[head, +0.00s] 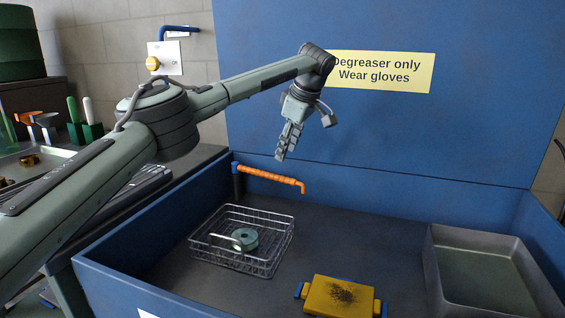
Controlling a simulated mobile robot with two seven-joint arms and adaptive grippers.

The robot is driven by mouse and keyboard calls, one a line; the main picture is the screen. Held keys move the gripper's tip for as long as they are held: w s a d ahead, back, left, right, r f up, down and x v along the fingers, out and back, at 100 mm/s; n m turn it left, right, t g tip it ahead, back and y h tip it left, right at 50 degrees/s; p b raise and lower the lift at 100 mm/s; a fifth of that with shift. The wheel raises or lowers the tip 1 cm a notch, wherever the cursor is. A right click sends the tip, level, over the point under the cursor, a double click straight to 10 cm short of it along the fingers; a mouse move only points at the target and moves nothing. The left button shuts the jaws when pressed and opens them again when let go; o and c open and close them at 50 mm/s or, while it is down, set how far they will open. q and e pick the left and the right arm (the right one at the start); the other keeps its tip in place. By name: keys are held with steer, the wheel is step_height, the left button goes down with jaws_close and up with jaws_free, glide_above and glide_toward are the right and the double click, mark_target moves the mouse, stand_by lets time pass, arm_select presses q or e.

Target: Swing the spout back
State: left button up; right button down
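The spout (268,179) is an orange segmented tube on a dark post at the back left of the blue wash basin. It reaches right over the basin floor and its short tip bends down. My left gripper (282,152) hangs above the spout, fingers pointing down, apart from it. I see its fingers nearly edge-on, so I cannot tell how far they are apart. Nothing shows hanging from it. My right gripper is not in view.
A wire basket (204,247) holding a green round part (244,239) stands below the spout. A yellow block with blue ends (325,297) lies at the front. A grey tray (435,262) stands at the right. The basin's blue wall (130,290) borders the left.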

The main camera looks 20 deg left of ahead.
arm_select(q)
steer(key=v, duration=0.3)
